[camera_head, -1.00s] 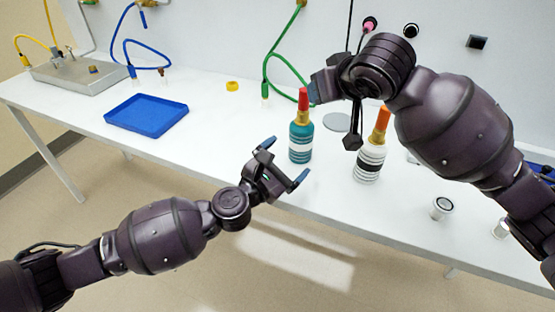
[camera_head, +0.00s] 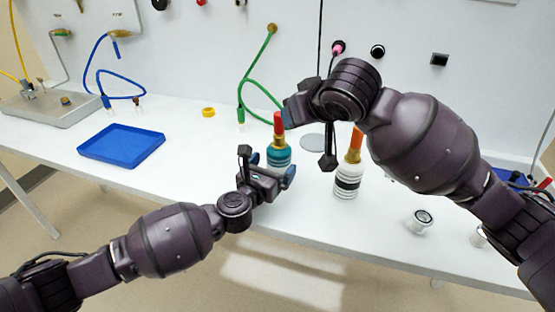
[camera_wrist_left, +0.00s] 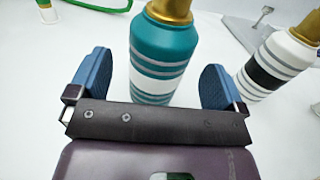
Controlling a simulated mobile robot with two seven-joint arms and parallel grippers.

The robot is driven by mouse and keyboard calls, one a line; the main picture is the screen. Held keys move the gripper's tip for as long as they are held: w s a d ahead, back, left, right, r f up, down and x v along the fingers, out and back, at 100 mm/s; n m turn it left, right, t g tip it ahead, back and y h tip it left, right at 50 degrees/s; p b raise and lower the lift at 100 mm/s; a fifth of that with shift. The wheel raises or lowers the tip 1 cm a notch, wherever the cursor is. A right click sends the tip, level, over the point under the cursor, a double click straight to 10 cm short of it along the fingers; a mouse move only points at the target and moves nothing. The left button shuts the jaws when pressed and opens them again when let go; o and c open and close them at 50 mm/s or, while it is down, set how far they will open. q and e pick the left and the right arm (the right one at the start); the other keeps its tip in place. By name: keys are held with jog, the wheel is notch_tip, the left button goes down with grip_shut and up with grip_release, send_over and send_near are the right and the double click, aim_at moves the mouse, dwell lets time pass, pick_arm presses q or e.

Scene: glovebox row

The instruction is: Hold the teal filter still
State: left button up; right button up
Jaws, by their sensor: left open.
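The teal filter (camera_head: 279,155) is a bottle-shaped cylinder with white bands, a gold neck and a red top, upright on the white bench. My left gripper (camera_head: 268,167) is at its near side and hides its lower part in the head view. In the left wrist view, the filter (camera_wrist_left: 163,50) stands between the open blue-padded fingers, with a gap to each finger; its foot is hidden by the gripper body. My right gripper (camera_head: 309,137) is open and empty, above the bench to the right of the teal filter.
A white filter (camera_head: 347,182) with black bands and an orange top stands close on the right. It also shows in the left wrist view (camera_wrist_left: 262,75). A green hose (camera_head: 247,88) hangs behind. A blue tray (camera_head: 121,145) lies left, with clear bench between.

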aim_at(273, 165)
pick_arm(q)
jog(key=shift+x, duration=1.65)
jog(key=c, duration=1.1)
jog(key=shift+c, duration=0.2)
